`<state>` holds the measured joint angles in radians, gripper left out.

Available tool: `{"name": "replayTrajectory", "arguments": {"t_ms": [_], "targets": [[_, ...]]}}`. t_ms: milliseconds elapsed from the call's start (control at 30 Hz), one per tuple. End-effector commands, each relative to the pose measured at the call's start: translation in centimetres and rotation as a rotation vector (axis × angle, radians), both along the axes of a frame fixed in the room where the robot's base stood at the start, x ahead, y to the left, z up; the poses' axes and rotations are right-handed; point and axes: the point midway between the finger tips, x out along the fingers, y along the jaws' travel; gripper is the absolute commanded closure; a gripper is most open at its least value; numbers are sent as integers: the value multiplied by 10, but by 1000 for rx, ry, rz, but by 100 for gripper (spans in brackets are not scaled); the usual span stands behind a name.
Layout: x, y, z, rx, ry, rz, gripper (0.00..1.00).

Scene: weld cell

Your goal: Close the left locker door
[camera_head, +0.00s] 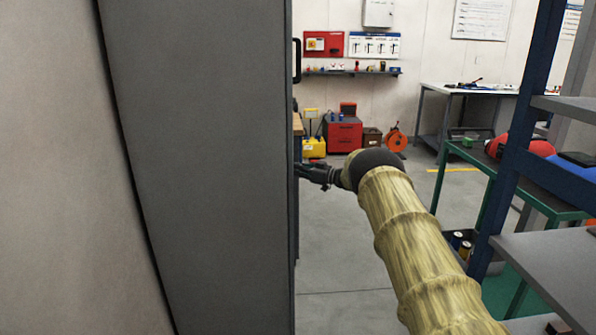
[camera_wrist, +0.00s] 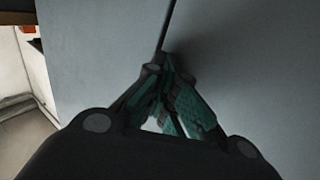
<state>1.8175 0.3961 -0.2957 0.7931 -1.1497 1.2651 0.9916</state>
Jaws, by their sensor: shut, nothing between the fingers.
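A tall grey locker (camera_head: 205,170) fills the left of the head view, seen from its side. Its front faces right and shows only edge-on, with a dark handle (camera_head: 297,61) high on it. My gripper (camera_head: 303,171) is at this front, below the handle, with its tips close to the surface. In the wrist view my gripper (camera_wrist: 176,85) is shut and empty. It points at two grey panels, a left one (camera_wrist: 95,55) and a darker right one (camera_wrist: 245,70), with a narrow dark seam between them. I cannot tell whether the fingertips touch, or how far either door stands open.
A blue rack (camera_head: 518,150) with grey shelves and a green table (camera_head: 470,155) stand close on the right. A red cabinet (camera_head: 343,134), an orange reel (camera_head: 396,139) and a workbench (camera_head: 470,92) are at the back.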

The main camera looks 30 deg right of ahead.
Motion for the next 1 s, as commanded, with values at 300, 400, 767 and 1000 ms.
{"name": "replayTrajectory", "arguments": {"t_ms": [300,400,767,1000], "targets": [[2,6,2,0,-2,7,100],[0,-2,1,0,-2,5,100],[-28,-74,-1,2,-1,-14,100],[-42,-107,-1,1,-1,-7,100]]}}
